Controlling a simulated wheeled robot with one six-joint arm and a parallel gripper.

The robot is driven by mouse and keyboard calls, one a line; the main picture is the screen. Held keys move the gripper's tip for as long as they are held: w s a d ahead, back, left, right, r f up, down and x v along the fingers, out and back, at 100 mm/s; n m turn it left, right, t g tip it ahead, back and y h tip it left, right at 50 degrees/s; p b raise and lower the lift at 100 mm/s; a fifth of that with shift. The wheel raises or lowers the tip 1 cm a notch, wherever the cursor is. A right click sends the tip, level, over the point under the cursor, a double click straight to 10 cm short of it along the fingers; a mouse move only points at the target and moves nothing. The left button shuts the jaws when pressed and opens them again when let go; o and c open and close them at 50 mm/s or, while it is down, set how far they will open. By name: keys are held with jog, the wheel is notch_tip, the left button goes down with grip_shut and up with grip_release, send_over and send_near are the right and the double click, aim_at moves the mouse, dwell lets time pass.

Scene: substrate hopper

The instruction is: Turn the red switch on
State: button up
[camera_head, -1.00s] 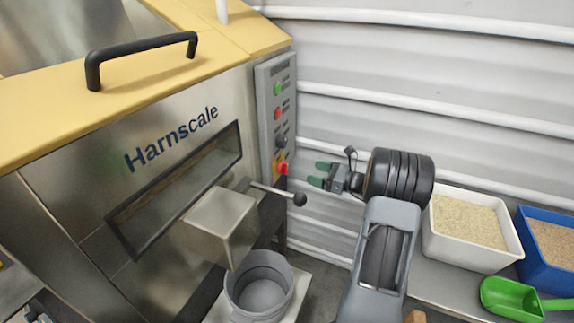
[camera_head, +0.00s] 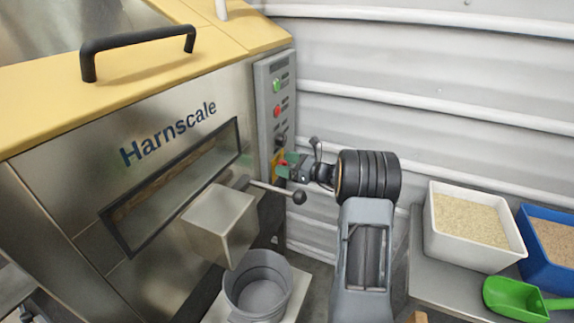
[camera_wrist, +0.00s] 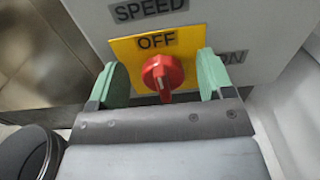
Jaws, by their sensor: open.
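The red switch (camera_wrist: 163,73) is a round knob on a yellow plate (camera_wrist: 130,47), marked OFF above and ON to the right, in the wrist view. In the head view my gripper (camera_head: 284,165) is at the lower end of the grey control panel (camera_head: 262,90) and mostly hides the switch.
A green button (camera_head: 276,85), a red button (camera_head: 277,111) and a black knob (camera_head: 280,140) sit above on the panel. A lever with a black ball (camera_head: 299,197) sticks out just below my gripper. A grey bucket (camera_head: 230,290) stands under the chute (camera_head: 215,225).

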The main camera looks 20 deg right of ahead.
jog(key=shift+c, duration=0.3)
jog(key=c, duration=0.9)
jog(key=shift+o, duration=0.2)
jog(key=shift+r, duration=0.1)
jog(key=shift+m+p, duration=0.3)
jog(key=shift+p, duration=0.15)
jog(key=shift+d+r+m+p, duration=0.15)
jog(key=shift+m+p, duration=0.35)
jog(key=shift+p, duration=0.55)
jog(key=shift+w+d+f+m+p, duration=0.15)
jog(key=shift+f+m+p, duration=0.2)
jog(key=shift+m+p, duration=2.15)
jog(key=shift+w+d+f+m+p, duration=0.2)
jog(key=shift+f+m+p, duration=0.15)
jog(key=shift+m+p, duration=2.15)
jog(key=shift+w+d+f+m+p, duration=0.15)
jog(key=shift+f+m+p, duration=0.2)
jog(key=shift+m+p, duration=2.15)
jog(key=shift+m+b, duration=0.6)
jog(key=shift+m, duration=0.2)
